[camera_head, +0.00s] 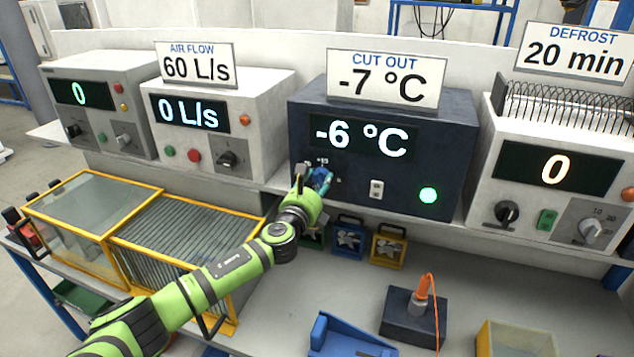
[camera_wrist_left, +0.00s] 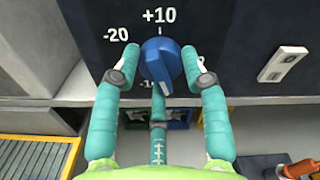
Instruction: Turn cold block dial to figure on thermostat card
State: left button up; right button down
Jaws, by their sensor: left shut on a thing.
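The dark blue thermostat box (camera_head: 450,140) shows -6 °C on its display (camera_head: 362,135). The card (camera_head: 385,78) on top of it reads "CUT OUT -7 °C". The blue dial (camera_wrist_left: 160,62) fills the middle of the left wrist view, with a scale marked -20, +10 and a partly hidden lower figure. My left gripper (camera_head: 318,180) is at the dial, shut on it with one teal finger on each side. In the head view the gripper hides most of the dial. My right gripper is not in view.
A white switch (camera_head: 376,189) and a lit green lamp (camera_head: 428,195) sit right of the dial. Other control boxes stand either side, including the air flow box (camera_head: 265,100) and defrost box (camera_head: 500,165). Small fan units (camera_head: 388,246) stand below. A blue tray (camera_head: 345,340) lies in front.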

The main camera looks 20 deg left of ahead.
pick_arm(q)
jog(key=shift+w+a+r+m, duration=0.1)
jog(key=shift+a+r+m, duration=0.05)
jog(key=shift+r+m, duration=0.3)
jog(key=o, duration=1.1)
jog(key=shift+o, duration=0.2)
jog(key=shift+f, duration=0.2)
jog(key=shift+s+f, duration=0.1)
jog(key=shift+s, duration=0.35)
jog(key=s, duration=1.1)
jog(key=shift+a, duration=0.15)
